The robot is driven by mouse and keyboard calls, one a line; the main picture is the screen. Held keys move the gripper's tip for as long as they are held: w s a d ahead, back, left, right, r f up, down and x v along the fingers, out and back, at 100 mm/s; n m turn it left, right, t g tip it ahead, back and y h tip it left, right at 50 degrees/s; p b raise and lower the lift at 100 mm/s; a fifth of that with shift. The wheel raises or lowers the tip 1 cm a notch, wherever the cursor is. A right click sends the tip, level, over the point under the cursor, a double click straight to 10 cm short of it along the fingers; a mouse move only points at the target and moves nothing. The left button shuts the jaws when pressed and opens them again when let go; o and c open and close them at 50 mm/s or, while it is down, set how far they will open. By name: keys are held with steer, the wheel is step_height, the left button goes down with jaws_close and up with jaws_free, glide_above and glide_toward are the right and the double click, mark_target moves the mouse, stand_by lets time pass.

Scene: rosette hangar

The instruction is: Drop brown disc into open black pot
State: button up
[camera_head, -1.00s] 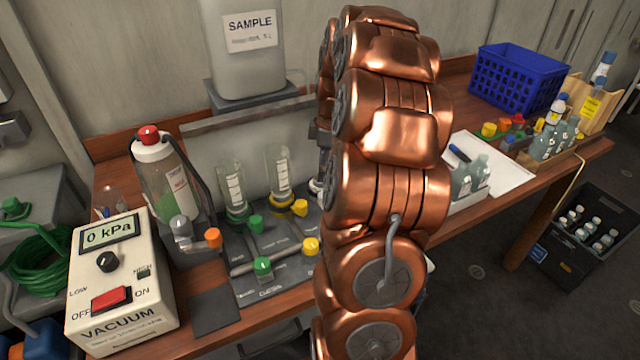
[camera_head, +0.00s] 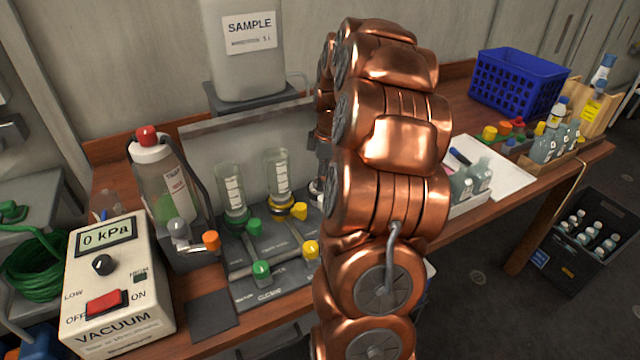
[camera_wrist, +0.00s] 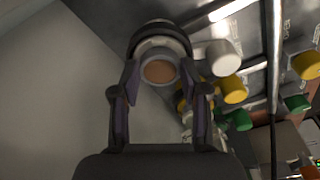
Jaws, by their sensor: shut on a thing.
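In the wrist view, my gripper (camera_wrist: 160,80) has its two dark fingers closed on either side of the brown disc (camera_wrist: 160,72). A pale ring shows around the disc. Just beyond the disc is a round, dark-rimmed thing (camera_wrist: 161,27), which may be the open black pot; its opening is largely hidden. I cannot tell whether the disc touches it or is above it. In the head view, my copper arm hides the disc, the pot and nearly all of my gripper.
A vacuum box (camera_head: 118,285) and a red-capped bottle (camera_head: 160,185) are at left. A blue basket (camera_head: 518,80) and small bottles are at right.

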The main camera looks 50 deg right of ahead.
steer(key=shift+r, duration=0.15)
steer(key=shift+r, duration=1.35)
